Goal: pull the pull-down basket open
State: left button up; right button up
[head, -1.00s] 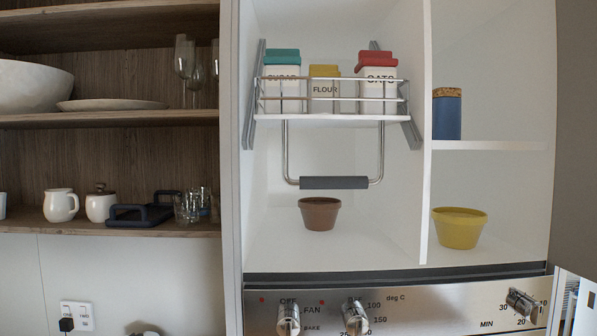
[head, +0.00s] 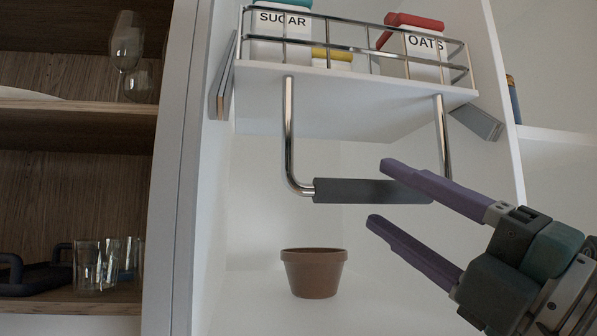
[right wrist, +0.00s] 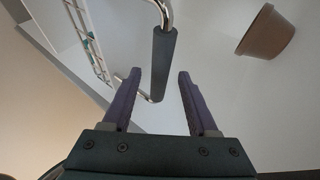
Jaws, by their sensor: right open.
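The pull-down basket (head: 350,75) hangs up in the cabinet, a white shelf with a wire rail. Its U-shaped metal handle hangs below, with a dark grey grip bar (head: 345,190). My right gripper (head: 377,192) reaches in from the right in the head view, open, its purple fingers pointing left. The upper finger overlaps the right part of the grip bar in the picture, and the lower finger is below it. In the right wrist view the grip bar (right wrist: 163,60) shows ahead, between the open fingers. I cannot tell whether they touch it. My left gripper is not in view.
The basket holds a sugar canister (head: 280,40), an oats canister (head: 425,55) and a yellow-lidded one (head: 332,58). A brown pot (head: 314,273) stands on the cabinet floor below the handle. Glasses (head: 95,265) and a dark tray stand on the left shelf.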

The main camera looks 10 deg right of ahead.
jog(key=p+x, duration=0.2)
jog(key=x, duration=0.3)
jog(key=shift+d+r+p, duration=0.1)
jog(key=shift+r+p, duration=0.1)
jog(key=shift+p, duration=0.1)
jog(key=shift+w+a+r, duration=0.1)
jog(key=shift+w+a, duration=0.25)
jog(key=shift+w, duration=0.2)
grip_shut()
dwell(0.6)
